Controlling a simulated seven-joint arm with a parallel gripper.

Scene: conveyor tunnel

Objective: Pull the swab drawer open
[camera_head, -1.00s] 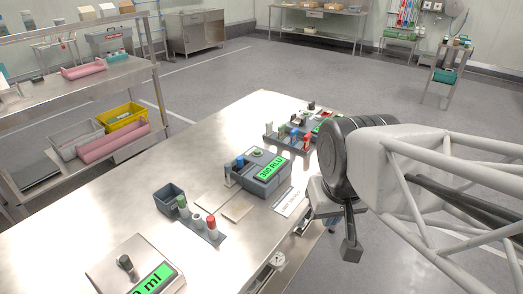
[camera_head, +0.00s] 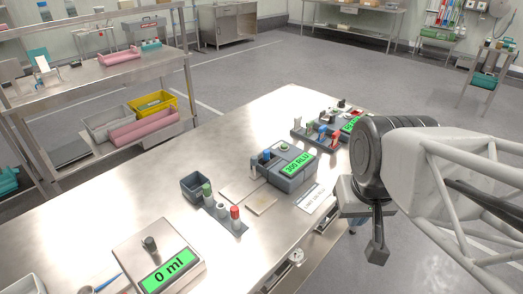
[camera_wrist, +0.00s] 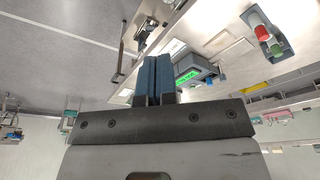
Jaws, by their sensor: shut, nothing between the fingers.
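My gripper (camera_head: 377,252) hangs beyond the front edge of the steel table, at the right in the head view. In the wrist view its two blue fingers (camera_wrist: 155,78) are together with nothing between them. A drawer front (camera_head: 326,222) with a dark handle shows under the table's front edge, left of my gripper and apart from it. I cannot read a label that names it as the swab drawer. In the wrist view a dark bar handle (camera_wrist: 121,50) shows left of the fingers, not touching them.
The steel table (camera_head: 130,215) carries a grey reader (camera_head: 287,170) showing 300 RLU, a scale (camera_head: 158,262) showing 0 ml, and a rack with tubes (camera_head: 222,212). A round fitting (camera_head: 296,257) sits on the table's front. Open floor lies right of the table.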

